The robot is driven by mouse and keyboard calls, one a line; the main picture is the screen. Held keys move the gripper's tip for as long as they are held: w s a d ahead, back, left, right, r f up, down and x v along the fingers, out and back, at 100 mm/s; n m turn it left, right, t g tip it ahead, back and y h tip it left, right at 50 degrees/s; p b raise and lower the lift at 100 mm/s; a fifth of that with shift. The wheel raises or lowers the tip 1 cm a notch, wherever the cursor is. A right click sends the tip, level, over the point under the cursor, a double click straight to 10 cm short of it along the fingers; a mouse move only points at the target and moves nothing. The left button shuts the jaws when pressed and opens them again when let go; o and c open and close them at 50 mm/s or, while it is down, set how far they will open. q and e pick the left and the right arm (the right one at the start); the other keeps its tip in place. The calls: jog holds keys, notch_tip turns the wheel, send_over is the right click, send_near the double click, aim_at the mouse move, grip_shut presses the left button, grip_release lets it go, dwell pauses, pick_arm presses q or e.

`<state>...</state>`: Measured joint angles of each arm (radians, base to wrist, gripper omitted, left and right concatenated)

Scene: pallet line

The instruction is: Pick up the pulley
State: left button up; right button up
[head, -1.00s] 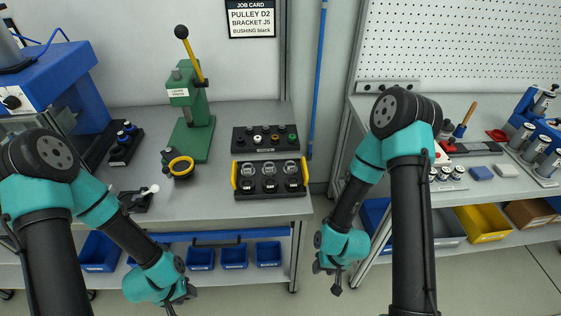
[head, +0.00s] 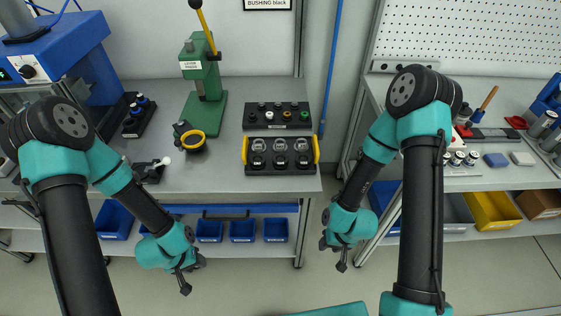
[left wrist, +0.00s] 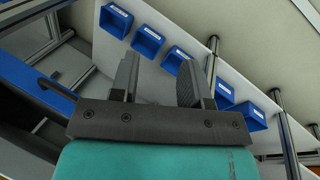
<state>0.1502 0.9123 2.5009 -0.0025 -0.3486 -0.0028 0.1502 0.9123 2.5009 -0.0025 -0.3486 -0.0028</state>
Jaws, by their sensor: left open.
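A black tray with yellow handles (head: 246,170) sits near the front right of the left bench. It holds round silver-topped parts (head: 280,143) in a row, with dark labelled round parts in front. I cannot tell for sure which of these is the pulley. My left gripper (head: 190,277) hangs low in front of the bench, below and left of the tray. In the left wrist view its two fingers (left wrist: 160,78) are apart with nothing between them. My right gripper (head: 334,257) hangs between the benches, empty as far as I see; its jaw opening is unclear.
A black rack of small bushings (head: 277,115) stands behind the tray. A green lever press (head: 205,95) with a yellow-ringed piece (head: 191,141) before it stands left. Blue bins (head: 242,231) hang under the bench's front edge. A second bench (head: 470,183) is at right.

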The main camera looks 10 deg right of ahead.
pick_arm(q)
jog(key=o, duration=0.3)
dwell(0.4)
